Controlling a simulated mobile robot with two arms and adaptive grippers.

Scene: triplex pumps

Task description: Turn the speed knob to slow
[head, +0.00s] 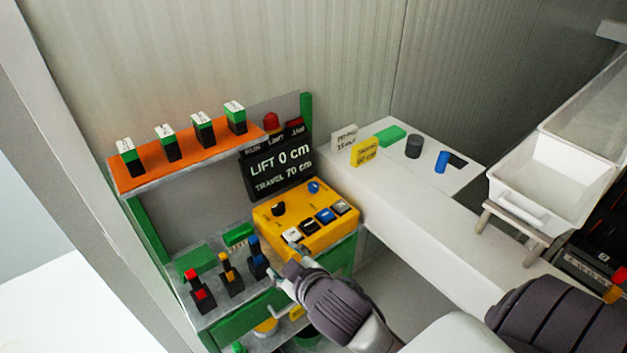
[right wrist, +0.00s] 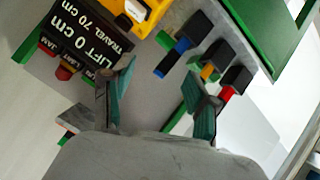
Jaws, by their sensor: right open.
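The yellow control box (head: 320,232) sits on the green and grey console. Its top carries a black knob (head: 279,208) at left and a blue knob (head: 314,187) at the far edge; I cannot read which is the speed knob or where either points. A row of white, black, blue and grey buttons lies along its near side. My right gripper (head: 285,268) is open and empty, just in front of the box's near left corner, apart from both knobs. In the right wrist view its fingers (right wrist: 160,90) are spread, with the box (right wrist: 122,12) partly cut off at the top.
Red, yellow and blue levers (head: 231,274) stand left of my right gripper. A black display (head: 280,168) reads "LIFT 0 cm, TRAVEL 70 cm" behind the box. An orange shelf (head: 187,157) holds several labelled blocks. A white counter (head: 410,195) lies to the right.

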